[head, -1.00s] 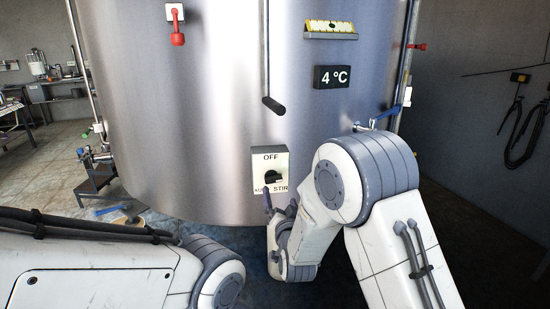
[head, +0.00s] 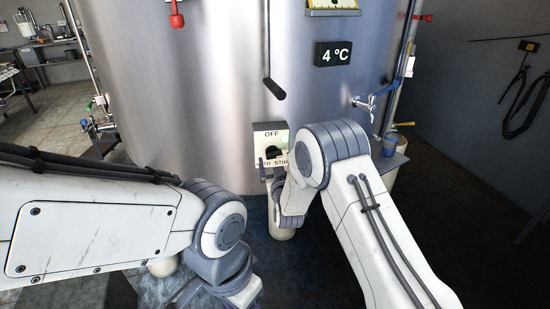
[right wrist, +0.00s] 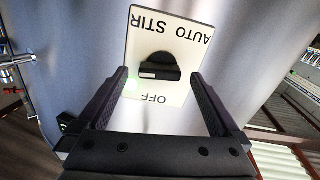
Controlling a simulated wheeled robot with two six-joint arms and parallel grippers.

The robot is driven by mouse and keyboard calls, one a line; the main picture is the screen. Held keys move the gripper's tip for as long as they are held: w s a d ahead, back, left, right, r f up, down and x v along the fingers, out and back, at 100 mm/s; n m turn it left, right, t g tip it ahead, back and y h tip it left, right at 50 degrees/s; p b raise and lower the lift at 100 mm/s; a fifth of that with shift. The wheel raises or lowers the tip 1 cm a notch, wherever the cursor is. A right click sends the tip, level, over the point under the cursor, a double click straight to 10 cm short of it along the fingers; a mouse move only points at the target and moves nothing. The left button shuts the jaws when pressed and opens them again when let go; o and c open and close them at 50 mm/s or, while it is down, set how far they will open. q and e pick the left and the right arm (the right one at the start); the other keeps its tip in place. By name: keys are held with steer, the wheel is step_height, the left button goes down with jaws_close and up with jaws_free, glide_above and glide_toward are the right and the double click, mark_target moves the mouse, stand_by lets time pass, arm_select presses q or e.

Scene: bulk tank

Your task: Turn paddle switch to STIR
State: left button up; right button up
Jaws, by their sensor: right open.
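The paddle switch is a pale plate (head: 280,128) low on the tank front, with OFF at the top and AUTO and STIR below. In the right wrist view the plate (right wrist: 184,32) appears upside down, with its black paddle knob (right wrist: 158,68) at the centre. I cannot tell for sure which label the knob points to. My right gripper (right wrist: 160,76) is open, its fingers on either side of the knob with nothing between them. In the head view my right gripper (head: 263,166) covers the plate's lower edge. My left arm shows, but its gripper is out of view.
The steel tank (head: 190,100) fills the middle. A black-ended rod (head: 273,88) hangs above the switch. A red handle (head: 177,20) is at upper left.

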steer(key=shift+w+a, duration=0.1)
steer(key=shift+w, duration=0.7)
steer(key=c, duration=1.4)
steer(key=m+b, duration=0.3)
steer(key=b, duration=0.1)
steer(key=shift+f+m, duration=0.1)
steer(key=shift+m, duration=0.3)
